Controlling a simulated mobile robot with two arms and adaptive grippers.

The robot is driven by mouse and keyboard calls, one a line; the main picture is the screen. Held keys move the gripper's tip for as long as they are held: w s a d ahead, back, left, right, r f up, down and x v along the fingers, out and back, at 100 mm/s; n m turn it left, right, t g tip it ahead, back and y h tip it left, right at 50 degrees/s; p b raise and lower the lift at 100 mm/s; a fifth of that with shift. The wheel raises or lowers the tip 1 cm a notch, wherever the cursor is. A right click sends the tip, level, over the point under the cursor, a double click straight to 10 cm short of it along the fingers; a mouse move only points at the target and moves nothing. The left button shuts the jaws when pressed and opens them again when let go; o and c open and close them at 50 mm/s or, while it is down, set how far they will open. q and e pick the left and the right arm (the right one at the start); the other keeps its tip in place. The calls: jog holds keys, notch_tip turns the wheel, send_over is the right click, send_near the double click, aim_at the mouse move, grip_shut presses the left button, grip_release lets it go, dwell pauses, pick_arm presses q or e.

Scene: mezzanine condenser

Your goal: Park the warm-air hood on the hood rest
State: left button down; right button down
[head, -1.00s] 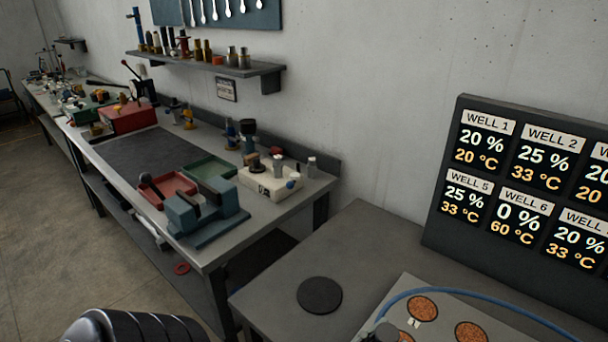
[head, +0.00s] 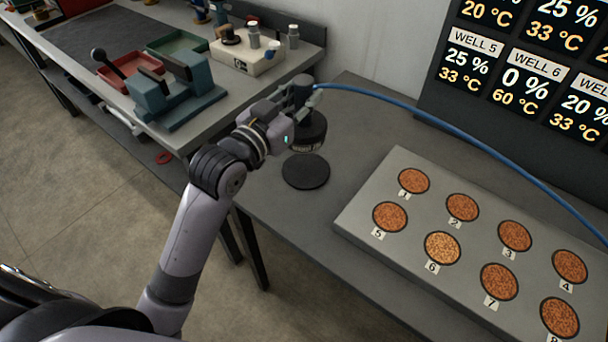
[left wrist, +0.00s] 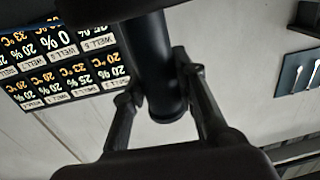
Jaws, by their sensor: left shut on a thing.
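The warm-air hood (head: 310,134) is a dark round bell with an upright handle and a blue hose (head: 430,113). My left gripper (head: 289,108) is shut on its handle, and the hood looks upright. The hood rest (head: 306,172) is a flat black disc on the grey bench. In the head view the hood shows just behind the disc's far edge; it appears held above the bench, but the exact gap is hard to tell. The left wrist view shows the dark handle (left wrist: 155,70) between the two fingers (left wrist: 158,88). My right gripper is not in view.
A grey block (head: 372,222) with numbered grain-filled wells lies right of the disc. A dark display board (head: 520,75) stands behind it. The workbench (head: 225,85) at left carries a blue-grey vise (head: 175,95) and trays. The bench around the disc is bare.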

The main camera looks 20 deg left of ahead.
aim_at(306, 120)
pick_arm(q)
jog(key=w+r+h+b, duration=0.1)
jog(key=w+r+b, duration=0.1)
jog(key=w+r, duration=0.25)
jog(key=shift+m, duration=0.4)
jog(key=f, duration=0.9)
jog(key=s+f, duration=0.1)
jog(key=f, duration=0.3)
jog(key=shift+a+f+b, duration=0.2)
jog(key=shift+a+b, duration=0.05)
jog(key=shift+b, duration=0.05)
notch_tip(306, 120, down, 5)
jog(key=shift+f, duration=0.2)
jog(key=shift+b, duration=0.3)
jog(key=c, duration=1.3)
grip_release()
jog(key=shift+f, duration=0.15)
